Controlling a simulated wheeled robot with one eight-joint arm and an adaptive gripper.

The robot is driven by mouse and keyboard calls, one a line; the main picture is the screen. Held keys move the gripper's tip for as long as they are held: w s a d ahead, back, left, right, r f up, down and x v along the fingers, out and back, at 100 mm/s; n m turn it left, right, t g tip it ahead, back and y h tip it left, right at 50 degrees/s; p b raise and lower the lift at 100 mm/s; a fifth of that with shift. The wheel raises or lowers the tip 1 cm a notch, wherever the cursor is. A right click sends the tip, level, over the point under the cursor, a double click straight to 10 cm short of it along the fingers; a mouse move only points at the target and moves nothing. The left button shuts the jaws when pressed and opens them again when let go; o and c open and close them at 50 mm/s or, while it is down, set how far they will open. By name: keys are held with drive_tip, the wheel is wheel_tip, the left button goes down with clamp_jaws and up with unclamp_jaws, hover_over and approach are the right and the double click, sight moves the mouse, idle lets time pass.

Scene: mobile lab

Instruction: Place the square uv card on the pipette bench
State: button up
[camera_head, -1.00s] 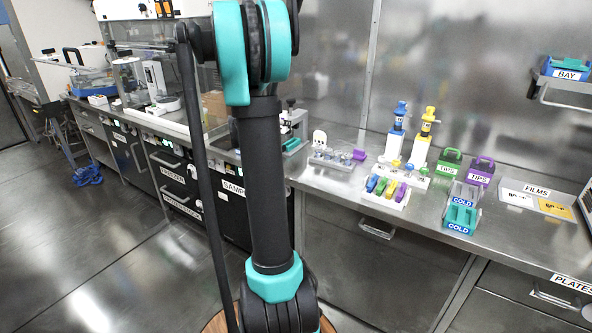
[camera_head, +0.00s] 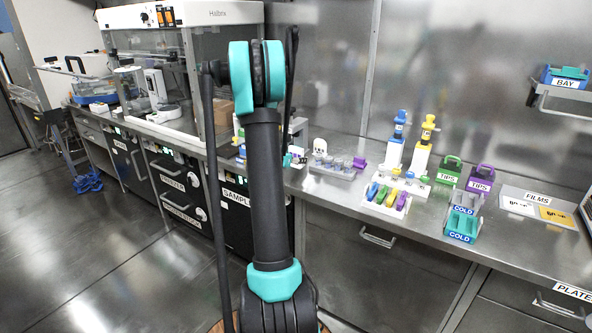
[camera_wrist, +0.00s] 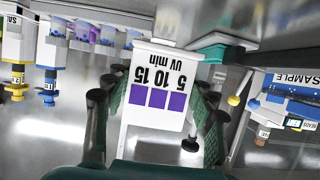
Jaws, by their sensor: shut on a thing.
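The square uv card (camera_wrist: 157,88) is white with purple squares and the print "5 10 15 UV min", upside down in the wrist view. My gripper (camera_wrist: 160,105) is shut on it, with dark green finger pads at its left and right sides. The pipette bench (camera_head: 335,190) is the steel worktop at the right in the head view. A blue pipette (camera_head: 398,130) and a yellow pipette (camera_head: 427,135) stand on it in white stands. In the head view my arm hides the gripper and card.
The bench holds a rack of coloured items (camera_head: 388,198), a grey vial tray (camera_head: 338,165), green and purple tip boxes (camera_head: 481,178), cold blocks (camera_head: 462,222) and a films tray (camera_head: 537,207). A glass-fronted hood (camera_head: 165,70) stands left. Bare steel shows along the front edge.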

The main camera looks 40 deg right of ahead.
sight(296, 176)
drive_tip(key=shift+f, duration=2.55)
drive_tip(key=shift+f, duration=0.15)
drive_tip(key=o, duration=1)
drive_tip(key=shift+o, duration=0.2)
drive_tip(key=shift+s+a+r, duration=0.1)
drive_tip(key=shift+a+r, duration=0.15)
drive_tip(key=v, duration=1.1)
drive_tip(key=s+a+f+n+y, duration=0.1)
drive_tip(key=s+a+n+y, duration=0.3)
drive_tip(key=s+a, duration=0.4)
drive_tip(key=s+a+f+n+y, duration=0.2)
drive_tip(key=s+a+n+y, duration=0.2)
drive_tip(key=s+a, duration=0.4)
drive_tip(key=s+a+f+n+g+y, duration=0.1)
drive_tip(key=s+a+n+y, duration=0.3)
drive_tip(key=a, duration=1.3)
drive_tip(key=s+f+n, duration=0.1)
drive_tip(key=s, duration=0.3)
drive_tip(key=shift+a+f+n, duration=0.25)
drive_tip(key=shift+n, duration=0.05)
